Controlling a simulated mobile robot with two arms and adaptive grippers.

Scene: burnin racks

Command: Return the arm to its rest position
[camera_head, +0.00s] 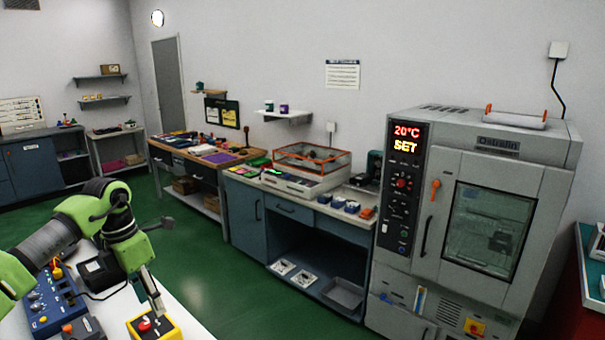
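My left arm, green and dark grey, comes in from the left and bends down over the white bench. My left gripper (154,300) is a slim grey shape at its end, pointing down and seen nearly edge-on. Its tip is close to a yellow box with a red button (145,325); I cannot tell whether they touch. The finger opening cannot be made out, and no held object shows. My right gripper is not in view.
On the white bench (185,318) are a blue control panel (55,300) and a black device (100,272) close under my arm. A grey oven (470,210) reading 20°C SET stands at right. Cluttered worktables line the wall. Green floor (260,305) is clear between.

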